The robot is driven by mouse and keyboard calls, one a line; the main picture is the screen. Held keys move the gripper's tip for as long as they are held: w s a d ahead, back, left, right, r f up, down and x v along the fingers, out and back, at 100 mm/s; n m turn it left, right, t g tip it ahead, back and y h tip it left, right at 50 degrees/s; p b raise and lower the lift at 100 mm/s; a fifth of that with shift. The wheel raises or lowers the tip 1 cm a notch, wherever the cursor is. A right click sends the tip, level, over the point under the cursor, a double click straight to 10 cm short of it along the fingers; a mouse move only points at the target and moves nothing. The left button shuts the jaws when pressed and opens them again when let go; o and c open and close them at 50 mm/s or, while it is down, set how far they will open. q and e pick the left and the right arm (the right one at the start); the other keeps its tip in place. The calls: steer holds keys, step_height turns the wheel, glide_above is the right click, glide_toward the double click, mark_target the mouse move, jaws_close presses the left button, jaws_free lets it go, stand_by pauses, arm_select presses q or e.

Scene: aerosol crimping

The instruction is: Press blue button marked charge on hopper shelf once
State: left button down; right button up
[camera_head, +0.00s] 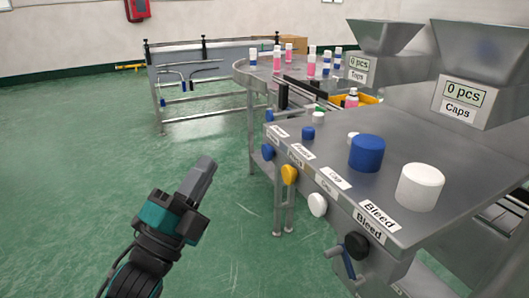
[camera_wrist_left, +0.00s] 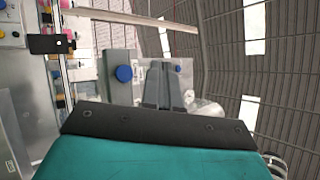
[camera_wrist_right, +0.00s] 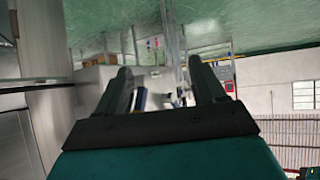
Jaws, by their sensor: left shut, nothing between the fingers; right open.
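The grey steel hopper shelf (camera_head: 335,155) stands right of centre in the head view. A blue round button (camera_head: 267,152) is on its front edge at the far end, beside yellow (camera_head: 289,174), white (camera_head: 318,205) and black (camera_head: 357,245) ones. The far labels are too small to read surely, so I cannot tell which says charge. My left gripper (camera_head: 204,166) is shut and empty, left of the shelf and apart from the buttons. In the left wrist view a blue round button (camera_wrist_left: 124,73) shows left of the fingers. My right gripper (camera_wrist_right: 160,66) is open and shows only in its wrist view.
A large blue cylinder (camera_head: 366,153) and a white cylinder (camera_head: 420,187) stand on the shelf top. Hoppers with "0 pcs" signs (camera_head: 464,99) stand behind. Pink bottles (camera_head: 276,60) are on a far round table. The green floor (camera_head: 90,170) at left is clear.

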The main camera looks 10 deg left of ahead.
arm_select(q)
steer(key=w+d, duration=0.3)
steer(key=d, duration=0.2)
steer(key=shift+w+d+b, duration=0.3)
steer(key=shift+w+d, duration=0.05)
steer(key=shift+w, duration=0.05)
stand_by(1.8)
steer(key=shift+w+d, duration=0.25)
steer(key=shift+d, duration=0.1)
steer(key=shift+w+d, duration=0.25)
steer(key=shift+d, duration=0.2)
stand_by(2.0)
steer(key=shift+s+a, duration=0.5)
steer(key=shift+a, duration=0.3)
steer(key=s+a, duration=0.1)
steer(key=a, duration=0.1)
steer(key=s+a+p, duration=0.1)
steer(key=a, duration=0.1)
steer(key=shift+s, duration=0.4)
